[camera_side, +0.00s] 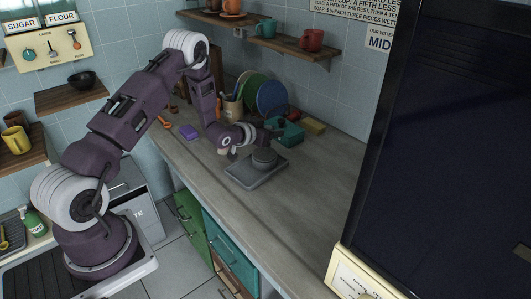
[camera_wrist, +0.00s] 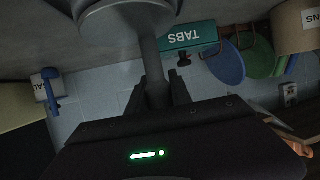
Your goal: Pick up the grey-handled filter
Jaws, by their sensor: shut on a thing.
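The grey-handled filter (camera_wrist: 125,22) shows at the top of the wrist view as a round grey head with a straight grey handle running down from it. My gripper (camera_wrist: 158,92) is shut on that handle, with a dark finger on each side. In the side view the filter's round grey head (camera_side: 264,156) is over a flat grey tray (camera_side: 240,177), in front of my gripper (camera_side: 274,134). I cannot tell whether the filter touches the tray. The gripped part of the handle is partly hidden by the fingers.
A teal TABS box (camera_wrist: 188,38) stands close by; it also shows in the side view (camera_side: 290,134).

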